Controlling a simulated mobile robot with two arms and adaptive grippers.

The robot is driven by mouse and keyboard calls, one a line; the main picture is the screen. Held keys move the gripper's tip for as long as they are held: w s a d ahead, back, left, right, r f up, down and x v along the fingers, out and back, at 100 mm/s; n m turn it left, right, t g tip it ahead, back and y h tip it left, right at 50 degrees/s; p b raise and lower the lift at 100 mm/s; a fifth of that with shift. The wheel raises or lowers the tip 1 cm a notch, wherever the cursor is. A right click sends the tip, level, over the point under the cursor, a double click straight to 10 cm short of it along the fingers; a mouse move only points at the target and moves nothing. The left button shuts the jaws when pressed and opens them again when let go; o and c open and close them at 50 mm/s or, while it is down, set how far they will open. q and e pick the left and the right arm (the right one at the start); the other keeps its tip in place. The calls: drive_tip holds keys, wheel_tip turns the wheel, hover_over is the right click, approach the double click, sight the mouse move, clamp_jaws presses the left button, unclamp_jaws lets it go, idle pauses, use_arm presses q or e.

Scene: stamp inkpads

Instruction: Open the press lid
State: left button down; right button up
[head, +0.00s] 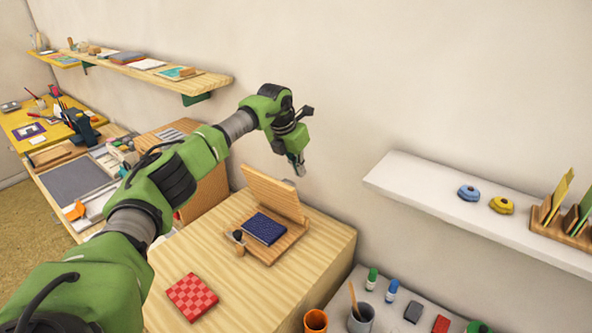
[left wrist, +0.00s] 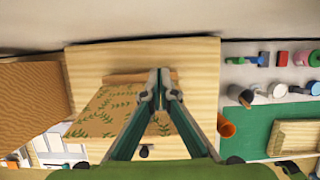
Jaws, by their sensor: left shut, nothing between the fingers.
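The wooden press stands on the wooden cabinet top. Its lid (head: 272,192) is raised and leans up at the back, towards the wall. Its base (head: 285,243) lies flat with a dark blue patterned pad (head: 264,228) on it. A small dark-tipped handle (head: 237,240) is at the front left of the base. My left gripper (head: 298,168) is shut and empty, above and behind the lid's upper right. In the left wrist view its fingertips (left wrist: 160,90) meet before a brown leaf-patterned panel (left wrist: 100,112), seemingly the lid's outer face. I cannot tell whether they touch it.
A red checked square (head: 191,297) lies at the cabinet's front left. The wall is close behind the gripper. A white shelf (head: 430,200) with blue and yellow round items is at the right. Below it, a low surface holds an orange cup (head: 315,322) and bottles.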

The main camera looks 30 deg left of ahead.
use_arm(q)
drive_tip(key=shift+s+r, duration=0.15)
drive_tip(key=shift+s, duration=0.15)
use_arm(e)
drive_tip(key=shift+w+r, duration=0.15)
drive_tip(key=shift+w, duration=0.1)
idle(0.5)
use_arm(q)
drive_tip(key=shift+w+a, duration=0.1)
use_arm(e)
drive_tip(key=shift+s, duration=0.1)
drive_tip(key=shift+s, duration=0.15)
